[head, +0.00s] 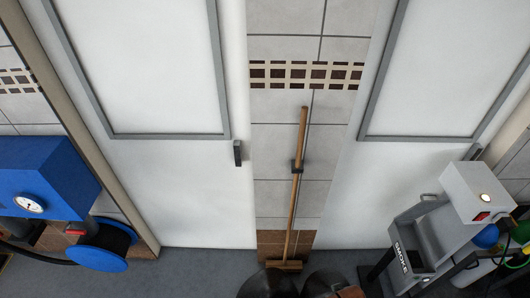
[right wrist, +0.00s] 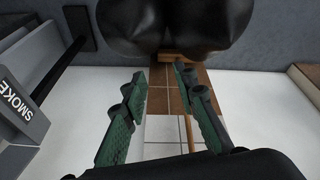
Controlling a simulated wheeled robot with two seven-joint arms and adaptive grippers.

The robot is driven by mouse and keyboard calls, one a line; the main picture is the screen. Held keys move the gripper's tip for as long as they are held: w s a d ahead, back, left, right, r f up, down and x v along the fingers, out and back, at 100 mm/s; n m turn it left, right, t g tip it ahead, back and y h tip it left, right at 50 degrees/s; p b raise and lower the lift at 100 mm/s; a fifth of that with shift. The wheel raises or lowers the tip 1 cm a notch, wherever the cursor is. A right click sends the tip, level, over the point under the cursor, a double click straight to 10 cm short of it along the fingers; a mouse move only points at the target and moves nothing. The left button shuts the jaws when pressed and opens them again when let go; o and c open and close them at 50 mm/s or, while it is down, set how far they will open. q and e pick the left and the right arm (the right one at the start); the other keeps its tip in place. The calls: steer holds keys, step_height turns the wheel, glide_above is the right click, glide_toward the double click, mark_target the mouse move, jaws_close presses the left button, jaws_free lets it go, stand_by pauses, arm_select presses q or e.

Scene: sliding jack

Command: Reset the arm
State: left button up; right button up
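My right gripper (right wrist: 160,76) shows in the right wrist view. Its two dark green fingers are apart, with a clear gap and nothing held between them. Beyond the fingers are a tiled wall strip and a wooden broom (right wrist: 187,130), which stand apart from the gripper. In the head view neither gripper can be made out, and my left gripper shows in no view.
The broom (head: 297,180) leans upright on the tiled strip between two white doors. Glossy black rounded shapes (head: 266,284) lie before it; they also fill the top of the wrist view (right wrist: 160,25). A grey SMOKE machine (head: 402,235) stands right, a blue unit (head: 50,178) left.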

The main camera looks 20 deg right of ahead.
step_height(320, 180, down, 16)
steer(key=s+b, duration=0.2)
steer(key=b, duration=0.1)
arm_select(q)
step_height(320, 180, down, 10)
steer(key=b, duration=0.6)
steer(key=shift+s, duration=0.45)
arm_select(e)
steer(key=s+f+g, duration=0.1)
steer(key=s+f, duration=0.9)
steer(key=f, duration=0.4)
steer(key=s+f+n+g, duration=0.1)
steer(key=s+f, duration=1)
steer(key=f, duration=0.4)
steer(key=shift+s+a, duration=0.2)
steer(key=shift+a, duration=0.2)
